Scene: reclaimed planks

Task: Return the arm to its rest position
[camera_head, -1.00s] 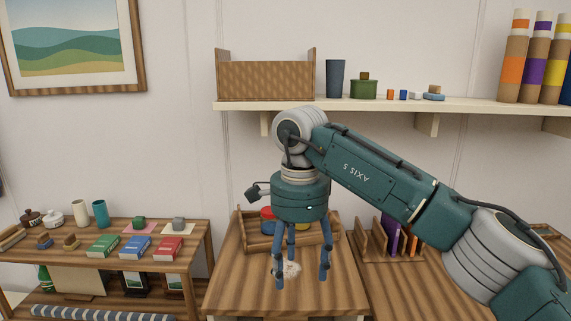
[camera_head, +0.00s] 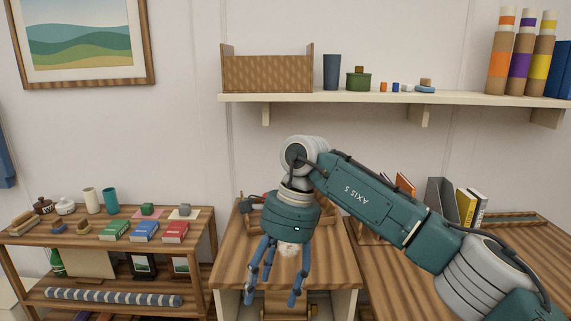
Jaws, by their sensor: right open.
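My right arm comes in from the right and crosses the middle of the head view. My right gripper (camera_head: 279,283) points down with its blue fingers spread and nothing between them. It hangs in front of the wooden cabinet top (camera_head: 335,270). A small pale round patch or object (camera_head: 289,249) shows just behind the fingers; I cannot tell what it is. A wooden tray (camera_head: 330,215) behind the wrist is mostly hidden by my arm. My left gripper is not in view.
A low shelf unit (camera_head: 80,238) at left carries books, cups and jars. A wall shelf (camera_head: 390,97) holds a box, a dark cup, a green pot and striped tubes. A desk (camera_head: 400,290) at right, partly behind my arm, holds books and a grey file holder (camera_head: 440,203).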

